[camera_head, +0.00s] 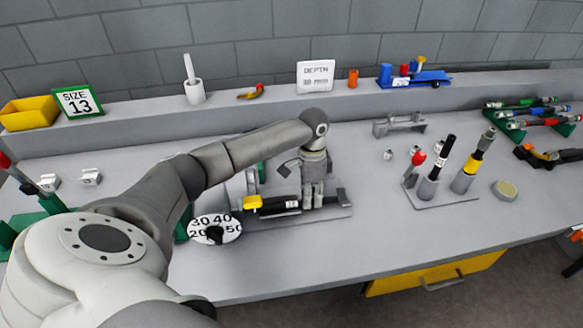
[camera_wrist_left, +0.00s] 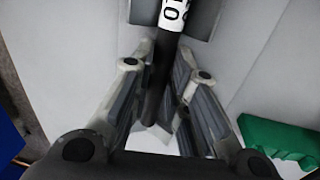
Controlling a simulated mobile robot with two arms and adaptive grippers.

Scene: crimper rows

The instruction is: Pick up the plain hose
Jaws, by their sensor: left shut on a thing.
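A black hose (camera_head: 279,203) lies level on the grey fixture plate (camera_head: 335,212) in the middle of the bench, with a yellow part at its left end. My left gripper (camera_head: 312,202) reaches down over the hose's right part and is shut on it. In the left wrist view the black hose (camera_wrist_left: 158,85) runs between the two fingers (camera_wrist_left: 155,105), with a white printed label near the top. The fingers hide part of the hose. My right gripper does not show.
A dial with numbers (camera_head: 214,230) stands left of the fixture. To the right, a grey holder (camera_head: 438,200) carries upright hoses. A raised back shelf holds a yellow bin (camera_head: 29,113), a "SIZE 13" sign (camera_head: 78,102) and a "DEPTH" sign (camera_head: 315,76). The front bench is clear.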

